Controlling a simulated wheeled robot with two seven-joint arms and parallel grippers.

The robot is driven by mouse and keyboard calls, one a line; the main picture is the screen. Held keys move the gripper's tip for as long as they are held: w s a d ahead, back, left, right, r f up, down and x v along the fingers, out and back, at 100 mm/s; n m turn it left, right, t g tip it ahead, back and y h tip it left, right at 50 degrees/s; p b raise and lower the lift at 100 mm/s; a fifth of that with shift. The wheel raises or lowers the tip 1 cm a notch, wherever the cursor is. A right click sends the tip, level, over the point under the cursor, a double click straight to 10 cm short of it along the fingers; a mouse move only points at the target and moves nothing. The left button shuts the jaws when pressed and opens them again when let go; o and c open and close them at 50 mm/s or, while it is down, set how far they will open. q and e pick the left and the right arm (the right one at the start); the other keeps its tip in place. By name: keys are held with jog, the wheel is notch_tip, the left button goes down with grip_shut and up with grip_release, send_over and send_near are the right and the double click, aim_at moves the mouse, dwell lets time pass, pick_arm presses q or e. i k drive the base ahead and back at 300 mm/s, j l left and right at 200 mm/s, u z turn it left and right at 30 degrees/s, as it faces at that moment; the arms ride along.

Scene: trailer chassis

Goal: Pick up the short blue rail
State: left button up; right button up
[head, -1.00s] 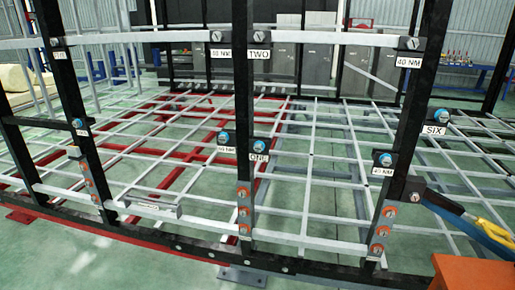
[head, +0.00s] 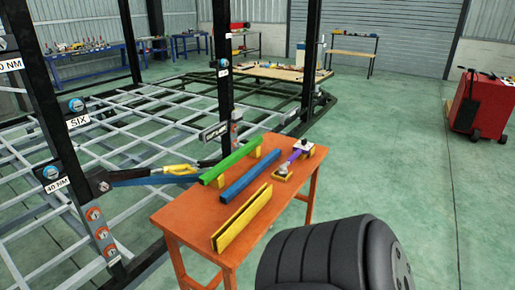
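The blue rail (head: 250,176) lies on top of the orange table (head: 180,219), between a green rail (head: 231,162) and a yellow rail (head: 242,217). It looks straight and clear of both, and nothing covers it. Another longer blue bar (head: 150,179) sticks out from a black post of the chassis toward the table's left side, with a yellow part along it. Neither of my grippers shows in the head view.
A purple-handled tool (head: 296,156) lies on the table's far end. The chassis frame (head: 110,145) is at the left. Open green floor lies right, with a red cart (head: 480,105).

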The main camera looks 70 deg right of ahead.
aim_at(227, 195)
jog(key=z, duration=2.1)
